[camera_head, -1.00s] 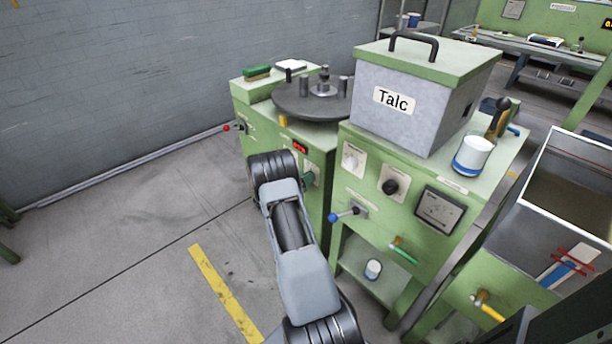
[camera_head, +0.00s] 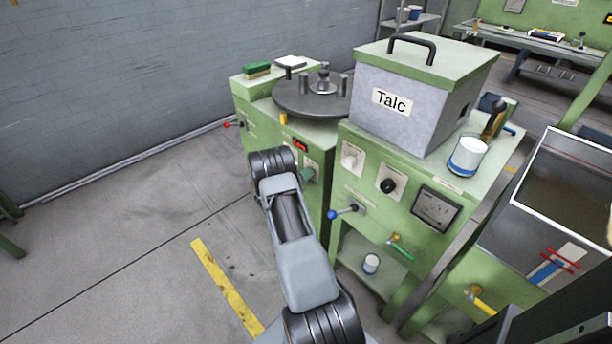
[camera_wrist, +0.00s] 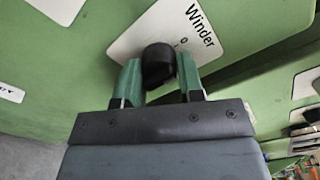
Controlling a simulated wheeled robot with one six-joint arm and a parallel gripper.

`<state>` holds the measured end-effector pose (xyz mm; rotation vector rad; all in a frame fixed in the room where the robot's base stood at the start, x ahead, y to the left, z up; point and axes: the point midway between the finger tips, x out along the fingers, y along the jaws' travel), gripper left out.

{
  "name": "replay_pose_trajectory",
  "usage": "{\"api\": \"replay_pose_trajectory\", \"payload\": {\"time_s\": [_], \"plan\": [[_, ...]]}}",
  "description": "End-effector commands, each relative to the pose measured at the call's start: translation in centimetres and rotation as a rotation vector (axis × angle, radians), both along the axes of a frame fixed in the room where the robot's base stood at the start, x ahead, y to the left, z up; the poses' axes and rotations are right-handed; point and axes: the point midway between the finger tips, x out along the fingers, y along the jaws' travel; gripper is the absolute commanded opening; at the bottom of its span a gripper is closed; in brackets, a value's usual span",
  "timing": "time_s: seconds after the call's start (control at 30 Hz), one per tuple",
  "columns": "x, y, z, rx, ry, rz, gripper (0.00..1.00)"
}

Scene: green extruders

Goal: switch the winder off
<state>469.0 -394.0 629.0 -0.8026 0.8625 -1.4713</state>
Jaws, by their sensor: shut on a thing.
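The black winder knob (camera_wrist: 158,62) sits on a white plate (camera_wrist: 140,38) marked "Winder" in the wrist view, with a small "0" and another mark beside the knob. My gripper (camera_wrist: 159,76) has its two green fingers on either side of the knob and is shut on it. Which mark the knob points to cannot be told. In the head view, the winder (camera_head: 262,150) is a green cabinet with a dark round turntable (camera_head: 310,98) and a small red display (camera_head: 300,146). One green finger of my gripper (camera_head: 307,174) shows there; my arm hides most of the switch.
The green Talc cabinet (camera_head: 350,222) stands right of the winder, with dials, a blue-tipped lever (camera_head: 343,212) and the Talc box (camera_head: 425,110) on top. A red-tipped lever (camera_head: 229,125) sticks out on the left. The floor at left is clear.

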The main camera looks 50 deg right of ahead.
Motion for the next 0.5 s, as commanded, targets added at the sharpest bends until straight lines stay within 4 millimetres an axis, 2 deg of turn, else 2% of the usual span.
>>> {"api": "replay_pose_trajectory", "payload": {"time_s": [0.33,0.37,0.5], "plan": [[0.01,0.11,-0.13,0.003,0.006,0.002,0.11],[0.01,0.11,-0.13,0.003,0.006,0.002,0.36],[-0.02,0.05,-0.1,0.002,0.005,0.001,0.49]]}}
